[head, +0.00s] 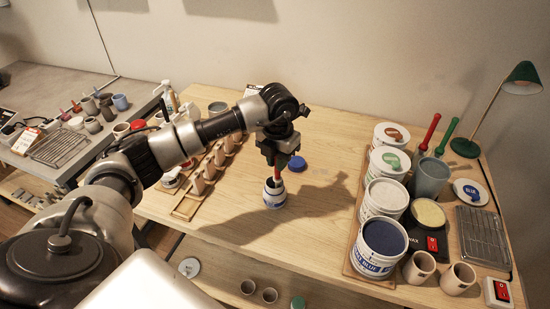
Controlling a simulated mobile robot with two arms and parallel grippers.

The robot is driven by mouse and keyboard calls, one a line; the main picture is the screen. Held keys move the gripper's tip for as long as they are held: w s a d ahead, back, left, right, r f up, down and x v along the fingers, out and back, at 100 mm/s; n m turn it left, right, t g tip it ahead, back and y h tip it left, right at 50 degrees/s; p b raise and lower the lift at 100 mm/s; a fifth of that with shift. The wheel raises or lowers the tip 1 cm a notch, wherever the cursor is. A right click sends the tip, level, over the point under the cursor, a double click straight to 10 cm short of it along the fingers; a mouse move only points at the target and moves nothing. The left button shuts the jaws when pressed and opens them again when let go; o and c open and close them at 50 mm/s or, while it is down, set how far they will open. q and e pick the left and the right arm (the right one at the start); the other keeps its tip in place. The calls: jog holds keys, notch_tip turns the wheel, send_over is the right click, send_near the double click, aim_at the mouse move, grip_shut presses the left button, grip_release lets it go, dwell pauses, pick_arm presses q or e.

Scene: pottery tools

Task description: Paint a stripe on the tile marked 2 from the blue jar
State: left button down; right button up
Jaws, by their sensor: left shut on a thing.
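My left gripper (279,158) points down and is shut on a brush (278,172) with a reddish part. The brush's lower end is inside a small white jar (275,201) with a blue label, open at the top, on the wooden table. The brush tip is hidden in the jar. A blue lid (297,163) lies behind the jar. Several pale tiles (209,169) stand in a row on a wooden rack left of the jar, partly behind my arm. I cannot read their marks, so I cannot tell which is 2. My right gripper is not in view.
Large tubs, including an open one of dark blue (384,239), stand on a wooden board at the right. The table between jar and tubs is clear.

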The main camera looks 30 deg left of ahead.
pick_arm(q)
jog(key=shift+w+a, duration=0.25)
jog(key=shift+w, duration=0.15)
jog(key=shift+s+d, duration=0.15)
jog(key=shift+s, duration=0.65)
jog(key=shift+w+d, duration=0.1)
jog(key=shift+w, duration=0.1)
jog(key=shift+w+a+b, duration=0.15)
jog(key=shift+a+b, duration=0.2)
jog(key=shift+a, duration=0.1)
